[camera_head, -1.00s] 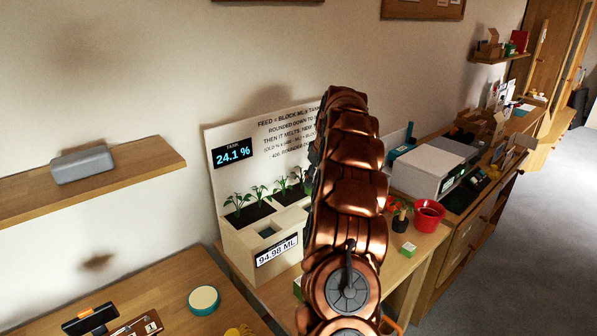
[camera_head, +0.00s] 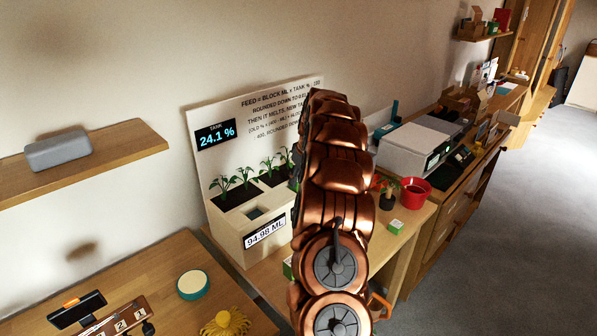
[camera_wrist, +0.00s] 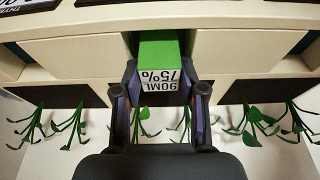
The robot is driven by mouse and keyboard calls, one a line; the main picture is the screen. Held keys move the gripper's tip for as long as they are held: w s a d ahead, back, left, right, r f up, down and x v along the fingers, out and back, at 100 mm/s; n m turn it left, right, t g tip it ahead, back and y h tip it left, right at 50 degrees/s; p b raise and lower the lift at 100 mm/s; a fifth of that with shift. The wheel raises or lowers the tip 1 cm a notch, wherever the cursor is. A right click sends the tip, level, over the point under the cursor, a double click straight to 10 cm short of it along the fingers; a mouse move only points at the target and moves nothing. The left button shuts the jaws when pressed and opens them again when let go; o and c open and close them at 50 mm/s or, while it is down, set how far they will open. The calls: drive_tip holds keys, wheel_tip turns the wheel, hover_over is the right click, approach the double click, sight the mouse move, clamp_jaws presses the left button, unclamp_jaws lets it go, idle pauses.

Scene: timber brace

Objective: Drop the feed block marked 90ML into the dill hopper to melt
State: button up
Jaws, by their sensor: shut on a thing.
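My gripper (camera_wrist: 160,86) is shut on a green feed block (camera_wrist: 160,48) with a white label reading 90ML and 75%, upside down in the wrist view. The block sits between the fingers at a gap in the cream planter box (camera_wrist: 70,55). I cannot tell how far it is inside the gap, or whether this is the dill hopper. In the head view my copper arm hides the gripper, the block and the right part of the planter (camera_head: 228,240). A square opening (camera_head: 254,214) shows at the planter's left, above a 94.98 ML display.
The tank display (camera_head: 216,135) reads 24.1 %. Seedlings (camera_head: 245,178) stand in dark soil troughs. Another small green block (camera_head: 396,226) lies near a red pot (camera_head: 415,193) right of my arm. A round teal-rimmed tin (camera_head: 194,284) is on the front table.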

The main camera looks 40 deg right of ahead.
drive_tip(key=shift+f, duration=0.25)
drive_tip(key=o, duration=1.3)
drive_tip(key=shift+c, duration=0.2)
drive_tip(key=shift+r, duration=0.15)
drive_tip(key=v, duration=1.2)
